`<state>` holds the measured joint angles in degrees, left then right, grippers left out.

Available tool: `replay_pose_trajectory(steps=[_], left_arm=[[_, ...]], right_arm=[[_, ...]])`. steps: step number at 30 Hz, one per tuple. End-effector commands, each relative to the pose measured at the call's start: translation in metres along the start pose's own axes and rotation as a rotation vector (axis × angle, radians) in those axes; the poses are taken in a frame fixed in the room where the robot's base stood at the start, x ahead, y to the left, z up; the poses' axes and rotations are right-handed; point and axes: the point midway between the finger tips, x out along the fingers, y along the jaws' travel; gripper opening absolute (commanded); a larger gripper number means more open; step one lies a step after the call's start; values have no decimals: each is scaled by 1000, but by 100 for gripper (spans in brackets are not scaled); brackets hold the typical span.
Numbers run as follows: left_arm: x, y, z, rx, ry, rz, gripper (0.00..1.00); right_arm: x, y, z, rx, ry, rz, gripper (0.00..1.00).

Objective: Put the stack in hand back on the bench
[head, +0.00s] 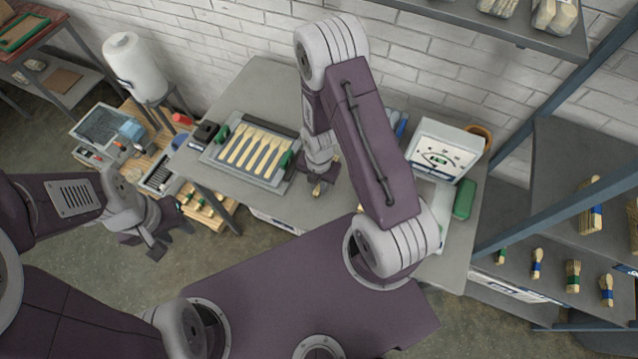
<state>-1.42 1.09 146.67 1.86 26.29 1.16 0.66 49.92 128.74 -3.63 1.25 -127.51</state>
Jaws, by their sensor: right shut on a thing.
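My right gripper (322,183) points down over the grey bench (262,90), just right of the spoon tray. It is shut on a small wooden stack (317,190), of which only a little shows around the fingers. I cannot tell whether the stack touches the bench top. My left gripper (168,240) is open and empty, low in front of the bench's left end.
A tray (213,154) with a row of wooden spoons and green clips lies on the bench. A white gauge box (443,150) and a green block (465,199) stand at its right. Shelves (545,262) with banded bundles are at right.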

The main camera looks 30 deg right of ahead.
Motion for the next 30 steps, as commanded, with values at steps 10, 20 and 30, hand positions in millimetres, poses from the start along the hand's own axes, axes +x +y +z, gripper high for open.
replay_pose_trajectory(steps=[10,20,30], left_arm=[[2,0,0,0,0,0,38],[-12,0,-1,0,0,0,38],[-19,0,-2,0,0,0,38]], right_arm=[[2,0,0,0,0,0,37],[-25,1,1,0,-3,2,37],[-102,1,1,0,-3,3,37]])
